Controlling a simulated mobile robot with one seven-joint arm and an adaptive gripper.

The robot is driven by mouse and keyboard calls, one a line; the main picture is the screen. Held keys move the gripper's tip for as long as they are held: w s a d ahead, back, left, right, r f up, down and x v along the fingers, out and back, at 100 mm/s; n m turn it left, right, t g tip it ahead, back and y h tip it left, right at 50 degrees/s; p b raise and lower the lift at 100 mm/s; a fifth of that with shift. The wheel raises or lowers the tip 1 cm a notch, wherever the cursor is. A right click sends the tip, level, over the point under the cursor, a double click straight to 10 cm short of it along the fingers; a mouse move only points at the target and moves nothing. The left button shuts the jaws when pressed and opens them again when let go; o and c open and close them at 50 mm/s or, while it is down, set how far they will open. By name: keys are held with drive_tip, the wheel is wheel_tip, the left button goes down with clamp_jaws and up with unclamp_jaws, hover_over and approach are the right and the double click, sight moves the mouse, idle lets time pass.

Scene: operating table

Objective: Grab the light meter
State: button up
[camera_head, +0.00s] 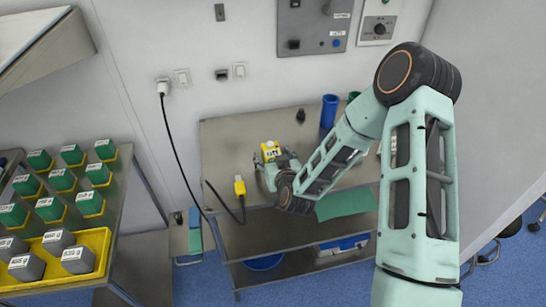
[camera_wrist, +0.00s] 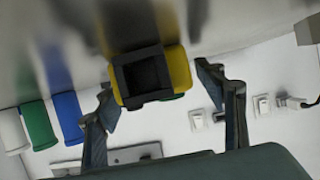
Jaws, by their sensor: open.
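The light meter appears to be the small yellow device (camera_head: 270,147) with a pale face, on the metal table's top. In the wrist view it shows as a yellow body with a black square part (camera_wrist: 181,68). My gripper (camera_head: 267,168) is at its near side, low over the table. In the wrist view my gripper (camera_wrist: 166,92) is open, with one finger on each side of the device. A gap shows at the right finger; the left finger is close, and I cannot tell whether it touches.
A yellow-ended black cable (camera_head: 239,187) lies left of my gripper on the metal table (camera_head: 222,140). A small dark object (camera_head: 301,115) and a blue cylinder (camera_head: 329,111) stand behind. A green cylinder (camera_wrist: 38,126) and a white one (camera_wrist: 12,131) show in the wrist view.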

drive_tip(key=shift+w+a+f, duration=0.1)
drive_tip(key=shift+w+f, duration=0.05)
drive_tip(key=shift+w, duration=0.1)
drive_tip(key=c, duration=1.4)
